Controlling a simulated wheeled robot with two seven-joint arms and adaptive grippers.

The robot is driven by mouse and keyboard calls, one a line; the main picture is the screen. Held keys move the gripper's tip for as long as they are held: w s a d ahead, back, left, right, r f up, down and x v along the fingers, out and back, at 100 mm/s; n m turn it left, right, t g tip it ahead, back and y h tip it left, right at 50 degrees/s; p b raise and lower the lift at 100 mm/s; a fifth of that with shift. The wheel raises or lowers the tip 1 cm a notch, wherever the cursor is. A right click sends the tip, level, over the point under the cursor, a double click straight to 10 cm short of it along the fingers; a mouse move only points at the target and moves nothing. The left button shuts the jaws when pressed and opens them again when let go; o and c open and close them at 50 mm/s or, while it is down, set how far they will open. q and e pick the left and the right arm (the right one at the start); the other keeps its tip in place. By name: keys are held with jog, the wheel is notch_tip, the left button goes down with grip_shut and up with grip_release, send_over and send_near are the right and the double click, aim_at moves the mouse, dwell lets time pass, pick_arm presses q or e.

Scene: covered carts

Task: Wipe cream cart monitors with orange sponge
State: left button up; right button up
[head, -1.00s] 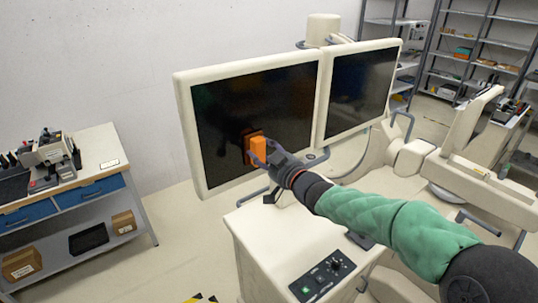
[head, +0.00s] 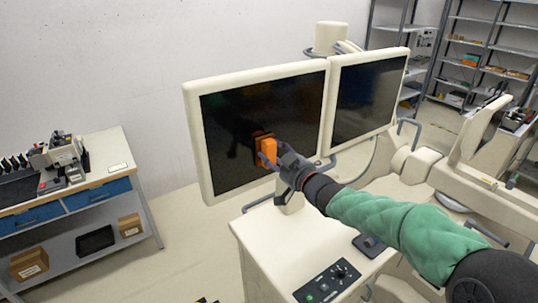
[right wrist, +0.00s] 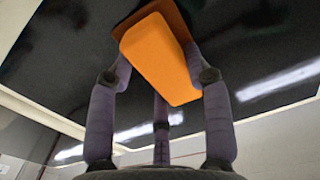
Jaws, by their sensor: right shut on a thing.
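Two dark monitors in cream frames stand side by side on the cream cart (head: 285,235), the left monitor (head: 235,110) nearer and the right monitor (head: 370,95) beside it. My right gripper (head: 270,158) is shut on the orange sponge (head: 268,146) and holds it against or very near the left screen, right of its middle and low. In the right wrist view the sponge (right wrist: 160,60) sits between the fingers, with its far face at the dark screen (right wrist: 250,40). I cannot tell how firmly it touches. My left gripper is not in view.
A control panel (head: 328,283) is on the cart top below my right arm. A workbench (head: 90,180) with tools and boxes stands at the left. Other cream equipment (head: 490,180) is at the right, with metal shelves (head: 480,60) behind.

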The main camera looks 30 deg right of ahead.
jog(key=shift+d, duration=0.5)
jog(key=shift+d, duration=0.1)
jog(key=shift+w+d+p, duration=0.15)
jog(key=shift+d+p, duration=0.7)
jog(key=shift+d, duration=0.85)
jog(key=shift+w+d+p, duration=0.1)
jog(key=shift+d+p, duration=0.7)
jog(key=shift+d, duration=0.9)
jog(key=shift+w+d+r+p, duration=0.15)
jog(key=shift+d+p, duration=0.55)
jog(key=shift+d, duration=0.9)
jog(key=shift+s+d+f, duration=0.1)
jog(key=shift+s+f, duration=0.1)
jog(key=shift+s, duration=0.3)
jog(key=shift+s+d, duration=0.1)
jog(key=shift+s, duration=2.3)
